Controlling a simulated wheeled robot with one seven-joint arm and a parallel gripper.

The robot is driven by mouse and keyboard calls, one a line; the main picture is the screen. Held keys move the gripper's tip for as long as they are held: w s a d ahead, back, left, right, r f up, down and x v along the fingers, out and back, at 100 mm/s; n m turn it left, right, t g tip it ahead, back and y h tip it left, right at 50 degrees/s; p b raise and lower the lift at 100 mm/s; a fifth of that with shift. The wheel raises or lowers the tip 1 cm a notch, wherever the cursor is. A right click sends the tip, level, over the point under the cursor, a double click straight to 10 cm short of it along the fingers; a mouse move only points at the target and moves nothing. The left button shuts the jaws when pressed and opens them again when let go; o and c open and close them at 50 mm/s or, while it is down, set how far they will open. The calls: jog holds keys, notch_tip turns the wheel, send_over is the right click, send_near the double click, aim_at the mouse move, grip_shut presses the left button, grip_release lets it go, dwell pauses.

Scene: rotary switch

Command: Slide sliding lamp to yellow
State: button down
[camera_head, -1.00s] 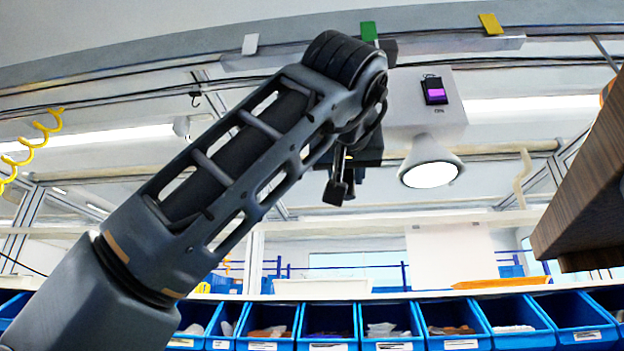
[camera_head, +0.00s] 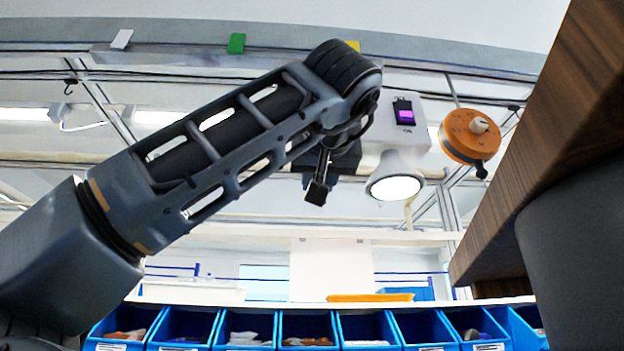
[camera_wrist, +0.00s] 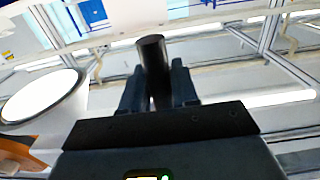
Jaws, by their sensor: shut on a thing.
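The sliding lamp is a white box (camera_head: 424,108) with a round lit shade (camera_head: 396,187), hanging below the overhead rail (camera_head: 200,57). The lit shade also shows at the left of the wrist view (camera_wrist: 42,95). My gripper (camera_head: 318,185) is just left of the lamp. In the wrist view my gripper (camera_wrist: 158,88) is shut on the lamp's black round handle (camera_wrist: 152,52). On the rail are a white marker (camera_head: 122,39), a green marker (camera_head: 236,43) and the yellow marker (camera_head: 352,45). My arm partly hides the yellow marker and the lamp's mount, so their exact alignment is unclear.
An orange round dial (camera_head: 462,138) with a pale knob is right of the lamp. A brown wooden panel (camera_head: 550,150) stands close on the right. Blue bins (camera_head: 305,325) line the bottom. Open air lies below the lamp.

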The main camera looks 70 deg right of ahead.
jog(key=shift+s+d, duration=0.1)
jog(key=shift+s, duration=0.1)
jog(key=c, duration=1)
grip_release()
jog(key=shift+s, duration=0.1)
jog(key=shift+a, duration=0.3)
jog(key=b+v, duration=0.1)
jog(key=v, duration=0.6)
jog(key=shift+b, duration=0.4)
jog(key=shift+a, duration=0.1)
